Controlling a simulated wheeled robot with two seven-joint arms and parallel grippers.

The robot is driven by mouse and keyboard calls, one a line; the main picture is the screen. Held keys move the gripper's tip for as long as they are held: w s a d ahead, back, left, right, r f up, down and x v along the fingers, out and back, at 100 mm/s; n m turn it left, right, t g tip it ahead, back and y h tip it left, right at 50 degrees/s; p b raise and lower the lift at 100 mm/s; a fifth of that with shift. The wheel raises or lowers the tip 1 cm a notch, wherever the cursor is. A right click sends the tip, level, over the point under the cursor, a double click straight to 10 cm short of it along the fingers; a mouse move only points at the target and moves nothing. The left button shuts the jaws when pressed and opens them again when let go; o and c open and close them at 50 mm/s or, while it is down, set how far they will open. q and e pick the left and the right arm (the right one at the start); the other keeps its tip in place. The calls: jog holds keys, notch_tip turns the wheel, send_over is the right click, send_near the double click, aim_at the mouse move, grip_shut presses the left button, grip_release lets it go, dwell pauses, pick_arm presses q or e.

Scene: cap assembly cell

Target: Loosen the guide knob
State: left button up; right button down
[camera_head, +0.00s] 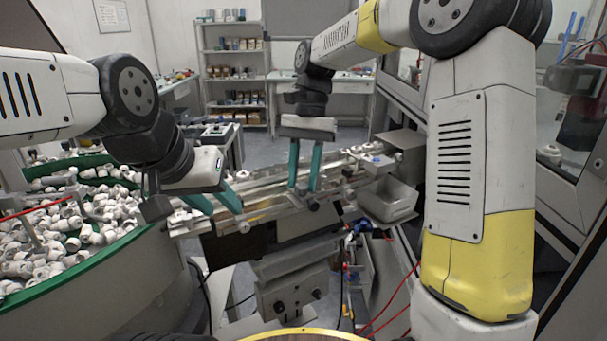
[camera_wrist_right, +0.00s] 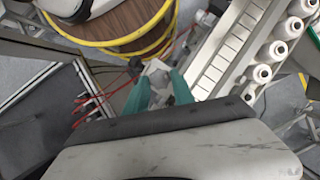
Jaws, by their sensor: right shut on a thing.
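The guide rail (camera_head: 265,198) runs across the middle of the head view, with small knobs along its near side. My right gripper (camera_head: 303,190) reaches down to the rail from above, its teal fingers closed on the guide knob. In the right wrist view, the pale guide knob (camera_wrist_right: 157,70) shows between the two teal fingertips (camera_wrist_right: 160,78), which cover part of it. My left gripper (camera_head: 224,210) is at the left part of the rail, fingers apart, close to another knob (camera_head: 243,227). I cannot tell whether it touches that knob.
A green-rimmed round feeder (camera_head: 100,258) full of white caps stands at left. A grey bin (camera_head: 388,203) is at the rail's right end. White caps (camera_wrist_right: 278,50) line a track in the wrist view. Red cables (camera_head: 395,300) hang at lower right. Shelves (camera_head: 234,55) stand behind.

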jog(key=n+h, duration=0.1)
jog(key=n, duration=0.3)
jog(key=n+h, duration=0.1)
jog(key=n, duration=0.1)
jog(key=shift+a+h, duration=0.3)
jog(key=n+h, duration=0.1)
jog(key=n, duration=0.2)
jog(key=shift+a+n+t, duration=0.1)
jog(key=shift+n+t, duration=0.2)
jog(key=shift+n, duration=0.1)
jog(key=shift+s+n+t+h, duration=0.15)
jog(key=shift+n+t+h, duration=0.4)
jog(key=shift+n, duration=1.15)
jog(key=shift+a, duration=0.1)
jog(key=c, duration=1.1)
grip_release()
jog(key=shift+o, duration=0.2)
jog(key=shift+r, duration=0.1)
jog(key=v, duration=0.7)
jog(key=shift+a+r, duration=0.15)
jog(key=shift+r, duration=0.15)
